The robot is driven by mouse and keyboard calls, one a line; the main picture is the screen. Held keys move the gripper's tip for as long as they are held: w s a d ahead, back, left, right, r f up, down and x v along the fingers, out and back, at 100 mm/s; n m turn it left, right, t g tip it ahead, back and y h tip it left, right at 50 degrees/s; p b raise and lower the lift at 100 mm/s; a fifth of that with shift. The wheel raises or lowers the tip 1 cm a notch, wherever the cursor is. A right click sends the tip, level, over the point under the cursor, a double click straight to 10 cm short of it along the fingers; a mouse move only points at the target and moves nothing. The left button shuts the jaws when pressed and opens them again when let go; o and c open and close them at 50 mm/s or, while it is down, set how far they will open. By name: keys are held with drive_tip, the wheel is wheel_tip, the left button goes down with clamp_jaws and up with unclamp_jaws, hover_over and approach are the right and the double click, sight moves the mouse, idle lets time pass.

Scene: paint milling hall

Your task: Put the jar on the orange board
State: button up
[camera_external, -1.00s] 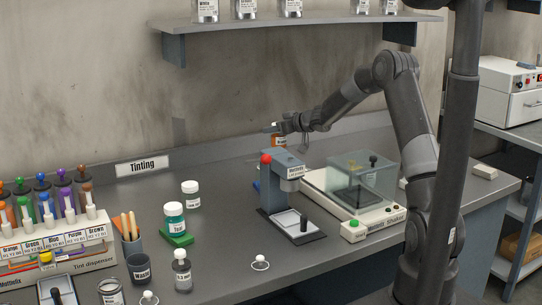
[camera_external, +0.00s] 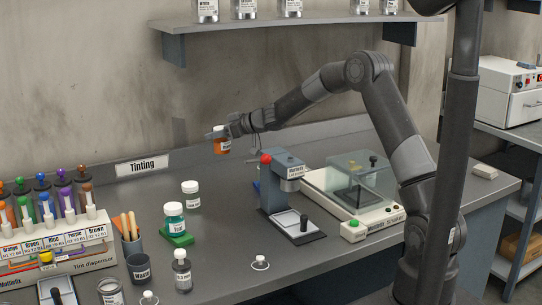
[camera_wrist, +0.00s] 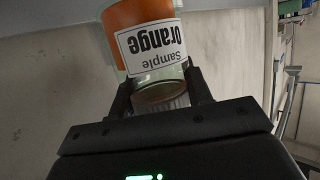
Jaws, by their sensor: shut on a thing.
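The jar (camera_external: 222,146) has orange contents, a white label and a pale cap, and is in the air above the back of the bench. In the wrist view the jar (camera_wrist: 150,38) shows its label, "Sample Orange", upside down. My gripper (camera_external: 221,132) is shut on the jar near its cap end, with one finger on each side in the wrist view (camera_wrist: 160,92). A green board (camera_external: 180,240) lies on the bench under a teal jar (camera_external: 174,217).
A grey press (camera_external: 273,188) stands below my forearm, with a bit of blue behind it. A shaker with a clear cover (camera_external: 362,180) is to its right. A white-capped jar (camera_external: 190,194), a tint dispenser (camera_external: 92,257) and a shelf (camera_external: 290,26) are around.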

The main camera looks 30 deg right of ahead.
drive_tip(key=s+a+n+g+y, duration=0.1)
drive_tip(key=s+a, duration=0.1)
drive_tip(key=a, duration=0.5)
drive_tip(key=s+a+n+g+y, duration=0.1)
drive_tip(key=s+a+n, duration=0.15)
drive_tip(key=a, duration=0.55)
drive_tip(key=n+g+y, duration=0.1)
drive_tip(key=n+g, duration=0.1)
drive_tip(key=g, duration=0.1)
hover_over(119, 223)
wheel_tip(119, 223, down, 6)
drive_tip(key=shift+m, duration=0.25)
drive_tip(key=shift+f, duration=2.1)
drive_tip(key=shift+f, duration=0.1)
drive_tip(key=o, duration=1.1)
drive_tip(key=shift+c, duration=0.2)
